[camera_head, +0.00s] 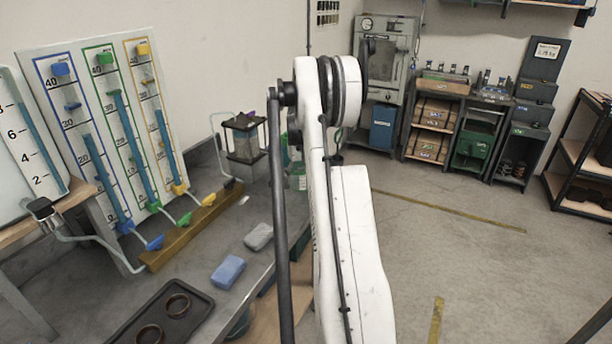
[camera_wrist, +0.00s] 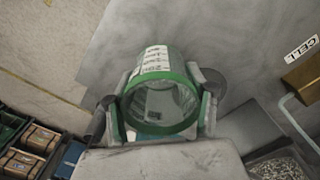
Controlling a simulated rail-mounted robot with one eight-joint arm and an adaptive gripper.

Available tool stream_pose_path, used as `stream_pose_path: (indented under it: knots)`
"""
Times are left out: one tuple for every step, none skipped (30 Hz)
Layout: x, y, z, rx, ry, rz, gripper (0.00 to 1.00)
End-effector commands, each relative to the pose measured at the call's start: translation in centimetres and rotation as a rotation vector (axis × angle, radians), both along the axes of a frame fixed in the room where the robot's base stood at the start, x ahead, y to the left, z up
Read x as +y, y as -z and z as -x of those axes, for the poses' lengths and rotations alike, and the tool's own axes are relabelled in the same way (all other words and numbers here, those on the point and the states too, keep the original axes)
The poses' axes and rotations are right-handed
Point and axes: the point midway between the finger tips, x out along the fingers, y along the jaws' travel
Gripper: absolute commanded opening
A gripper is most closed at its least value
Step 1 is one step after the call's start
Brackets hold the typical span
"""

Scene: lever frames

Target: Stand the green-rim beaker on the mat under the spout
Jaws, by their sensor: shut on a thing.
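The green-rim beaker (camera_wrist: 155,62) is in my gripper (camera_wrist: 160,90) in the wrist view. Its open mouth faces the camera, and a white scale label shows on its wall. The two fingers press on it from opposite sides, and it looks empty. In the head view a green-tinted part of the beaker (camera_head: 298,182) shows just left of my arm, over the bench side; my gripper is mostly hidden there. A darker grey flat patch (camera_wrist: 250,128) right of the beaker in the wrist view may be the mat; I cannot tell. I cannot tell which outlet is the task's spout.
A board (camera_head: 105,120) with blue, green and yellow tubes stands at the left; their coloured outlets reach over a wooden bar (camera_head: 185,235). A black-framed glass vessel (camera_head: 245,140) stands behind. Blue and grey blocks and a dark tray (camera_head: 195,328) with two rings lie in front.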

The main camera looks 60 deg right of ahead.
Motion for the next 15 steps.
stream_pose_path:
  knots:
    - [0.1, 0.5, -0.3, 0.000, -0.001, 0.000, 0.26]
    - [0.1, 0.4, -0.6, 0.000, -0.001, 0.000, 0.26]
    - [0.2, 0.4, -0.9, 0.000, -0.002, 0.000, 0.26]
    - [0.2, 0.5, -1.2, 0.000, -0.001, 0.000, 0.26]
    - [0.2, 0.5, -1.5, 0.000, -0.001, 0.000, 0.26]
    - [0.2, 0.5, -1.8, 0.000, -0.001, 0.000, 0.26]
    - [0.3, 0.5, -2.1, 0.000, -0.001, 0.000, 0.26]
    - [0.3, 0.5, -2.3, 0.000, -0.001, 0.000, 0.26]
    - [0.3, 0.5, -2.6, 0.000, -0.001, 0.000, 0.26]
    - [0.3, 0.5, -2.9, 0.000, -0.001, 0.000, 0.26]
    - [0.4, 0.5, -3.1, 0.000, -0.001, 0.000, 0.26]
    - [0.4, 0.5, -3.5, 0.000, -0.002, 0.000, 0.26]
    - [0.5, 0.5, -3.7, 0.000, -0.002, 0.000, 0.26]
    - [0.5, 0.6, -4.0, 0.000, -0.001, 0.000, 0.26]
    - [0.5, 0.6, -4.4, 0.000, -0.001, 0.000, 0.26]
